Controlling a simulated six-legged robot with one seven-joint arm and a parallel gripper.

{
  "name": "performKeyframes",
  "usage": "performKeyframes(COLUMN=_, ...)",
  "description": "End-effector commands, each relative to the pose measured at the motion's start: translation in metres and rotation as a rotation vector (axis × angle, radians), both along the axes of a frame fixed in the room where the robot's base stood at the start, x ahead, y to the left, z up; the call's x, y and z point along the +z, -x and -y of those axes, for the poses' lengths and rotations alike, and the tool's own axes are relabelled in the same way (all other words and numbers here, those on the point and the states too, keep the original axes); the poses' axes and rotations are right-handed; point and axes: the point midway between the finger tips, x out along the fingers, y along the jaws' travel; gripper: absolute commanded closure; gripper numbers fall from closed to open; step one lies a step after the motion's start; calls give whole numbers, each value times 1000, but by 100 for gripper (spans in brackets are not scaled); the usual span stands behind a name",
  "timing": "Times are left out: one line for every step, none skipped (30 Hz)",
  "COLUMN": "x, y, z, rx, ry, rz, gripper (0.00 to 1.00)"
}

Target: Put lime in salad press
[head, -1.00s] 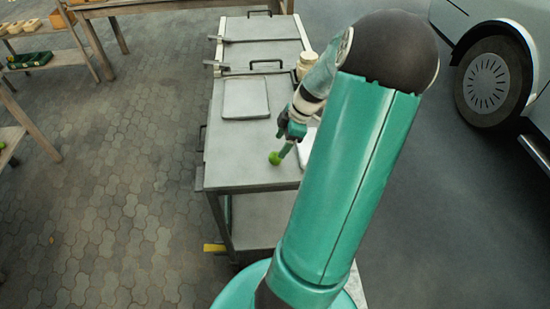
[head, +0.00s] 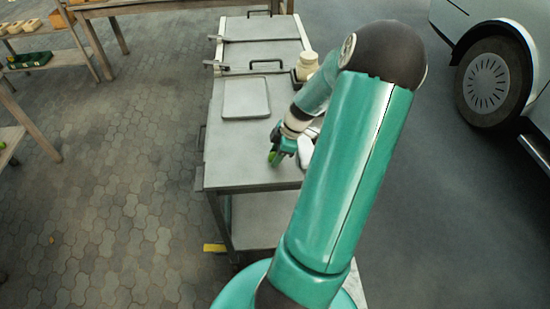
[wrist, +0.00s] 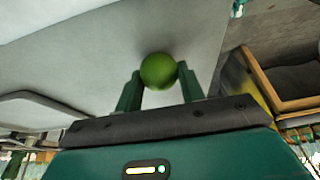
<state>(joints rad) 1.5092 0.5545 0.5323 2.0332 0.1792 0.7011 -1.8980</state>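The lime (head: 271,157) is a small green ball at the tip of my gripper (head: 274,154), over the near part of the grey table. In the wrist view, the lime (wrist: 158,70) sits between the two green fingertips, which touch it on both sides. My gripper is shut on it. The height of the lime above the table is hard to tell. A cream, round-topped thing (head: 307,65) with a dark base stands at the table's right edge, beyond my gripper; it may be the salad press, but it is too small to be sure.
A flat grey tray (head: 246,98) lies on the table (head: 235,150) left of and beyond my gripper. A white object (head: 305,152) is just right of my gripper, partly hidden by my arm. Dark handles and bars cross the far table. The table's near left is clear.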

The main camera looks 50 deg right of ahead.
Motion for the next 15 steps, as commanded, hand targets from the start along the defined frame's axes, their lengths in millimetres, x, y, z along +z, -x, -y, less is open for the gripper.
performKeyframes(x=0, y=0, z=0, rx=0, ry=0, rz=0, gripper=79)
performKeyframes(x=0, y=0, z=0, rx=0, ry=0, rz=0, gripper=84)
performKeyframes(x=0, y=0, z=0, rx=0, ry=0, rz=0, gripper=88)
performKeyframes(x=0, y=0, z=0, rx=0, ry=0, rz=0, gripper=88)
performKeyframes(x=0, y=0, z=0, rx=0, ry=0, rz=0, gripper=88)
performKeyframes(x=0, y=0, z=0, rx=0, ry=0, rz=0, gripper=88)
performKeyframes(x=0, y=0, z=0, rx=0, ry=0, rz=0, gripper=88)
performKeyframes(x=0, y=0, z=0, rx=0, ry=0, rz=0, gripper=88)
performKeyframes(x=1, y=0, z=0, rx=0, ry=0, rz=0, gripper=88)
performKeyframes(x=1, y=0, z=0, rx=0, ry=1, rz=1, gripper=88)
performKeyframes(x=1, y=0, z=0, rx=0, ry=1, rz=1, gripper=88)
performKeyframes(x=3, y=0, z=0, rx=0, ry=1, rz=0, gripper=88)
performKeyframes(x=4, y=0, z=1, rx=-1, ry=2, rz=0, gripper=88)
performKeyframes(x=6, y=0, z=1, rx=-1, ry=2, rz=0, gripper=88)
performKeyframes(x=9, y=0, z=1, rx=-1, ry=3, rz=1, gripper=88)
